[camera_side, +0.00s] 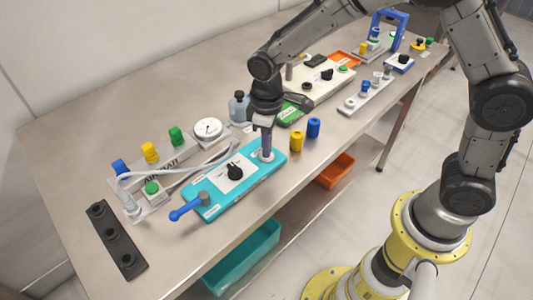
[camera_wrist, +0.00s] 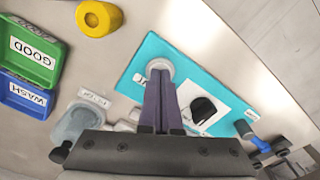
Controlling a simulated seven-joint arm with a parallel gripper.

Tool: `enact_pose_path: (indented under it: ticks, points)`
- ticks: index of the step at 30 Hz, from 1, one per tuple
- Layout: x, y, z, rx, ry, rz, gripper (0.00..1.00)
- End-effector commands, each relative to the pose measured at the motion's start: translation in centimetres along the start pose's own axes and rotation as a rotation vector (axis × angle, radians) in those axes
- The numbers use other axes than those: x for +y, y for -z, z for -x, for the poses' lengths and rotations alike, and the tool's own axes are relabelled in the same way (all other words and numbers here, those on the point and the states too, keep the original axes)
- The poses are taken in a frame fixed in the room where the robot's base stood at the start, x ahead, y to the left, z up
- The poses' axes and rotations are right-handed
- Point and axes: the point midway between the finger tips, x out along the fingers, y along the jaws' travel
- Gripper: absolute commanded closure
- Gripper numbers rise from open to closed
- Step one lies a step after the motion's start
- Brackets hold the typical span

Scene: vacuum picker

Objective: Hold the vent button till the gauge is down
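The round gauge (camera_side: 208,128) has a white face and stands on the air panel behind the teal panel (camera_side: 222,202). Its needle is too small to read. My gripper (camera_side: 267,153) points down at the right end of the teal panel. Its two fingers are together, with the tips at a round pale grey button (camera_wrist: 160,66), which they partly cover. I cannot tell whether the button is pressed in, and no vent label is readable. In the wrist view the shut fingers (camera_wrist: 159,78) hold nothing visible.
The teal panel also carries a black knob (camera_side: 235,172) and a blue lever (camera_side: 188,206). The air panel has a green button (camera_side: 152,188) and grey hoses. A black strip (camera_side: 116,240) lies front left.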

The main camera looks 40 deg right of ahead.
Motion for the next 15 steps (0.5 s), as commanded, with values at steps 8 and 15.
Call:
enact_pose_path:
  ticks: [8,15]
  points:
    - [0.0,-0.1,-0.1,-0.005,0.001,0.0,1.0]
    - [0.0,0.0,1.3,-0.002,0.0,0.0,1.0]
